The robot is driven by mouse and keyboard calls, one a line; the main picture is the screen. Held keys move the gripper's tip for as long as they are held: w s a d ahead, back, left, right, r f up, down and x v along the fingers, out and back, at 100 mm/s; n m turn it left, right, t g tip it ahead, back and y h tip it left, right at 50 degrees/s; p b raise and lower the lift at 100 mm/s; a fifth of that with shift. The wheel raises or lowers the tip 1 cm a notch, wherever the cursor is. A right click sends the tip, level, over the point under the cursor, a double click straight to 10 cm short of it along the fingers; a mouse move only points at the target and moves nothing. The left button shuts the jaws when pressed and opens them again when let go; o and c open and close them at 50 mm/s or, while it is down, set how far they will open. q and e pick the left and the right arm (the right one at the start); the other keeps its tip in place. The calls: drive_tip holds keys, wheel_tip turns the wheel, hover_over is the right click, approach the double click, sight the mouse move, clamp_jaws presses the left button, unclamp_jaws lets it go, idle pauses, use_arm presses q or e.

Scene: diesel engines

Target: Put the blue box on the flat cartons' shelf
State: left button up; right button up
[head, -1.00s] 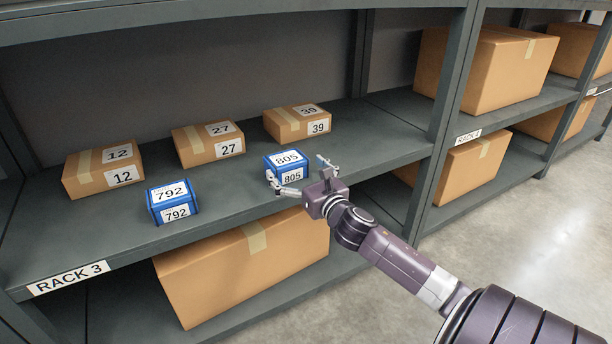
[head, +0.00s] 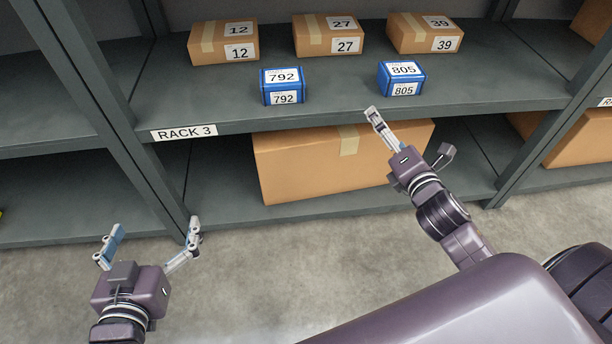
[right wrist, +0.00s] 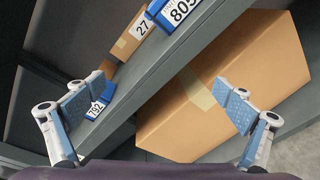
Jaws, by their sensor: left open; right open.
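Blue box 805 (head: 402,79) stands upright near the front edge of the shelf (head: 340,86), before flat carton 39 (head: 424,33). Blue box 792 (head: 283,87) stands to its left. Flat cartons 12 (head: 223,43) and 27 (head: 328,35) are behind on the same shelf. My right gripper (head: 412,134) is open and empty, in front of and below box 805, apart from it. The right wrist view shows its open fingers (right wrist: 162,108), box 805 (right wrist: 180,12) at the top and box 792 (right wrist: 96,109) partly behind a finger. My left gripper (head: 153,238) is open and empty, low at left.
A large carton (head: 320,168) is on the lower shelf, beneath the blue boxes. A rack upright (head: 100,85) stands left of the RACK 3 label (head: 184,132). Another upright (head: 545,140) is at right. There is bare shelf between and beside the blue boxes.

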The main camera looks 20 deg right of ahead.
drive_tip(key=s+a+m+g+y, duration=0.1)
drive_tip(key=s+a+m+y, duration=0.1)
drive_tip(key=a+m, duration=0.8)
drive_tip(key=s+a+m+g+y, duration=0.1)
drive_tip(key=s+a+m+y, duration=0.2)
drive_tip(key=a+m, duration=0.8)
drive_tip(key=s+a, duration=0.2)
drive_tip(key=a, duration=0.1)
drive_tip(key=shift+f+y, duration=0.25)
drive_tip(key=shift+y, duration=0.05)
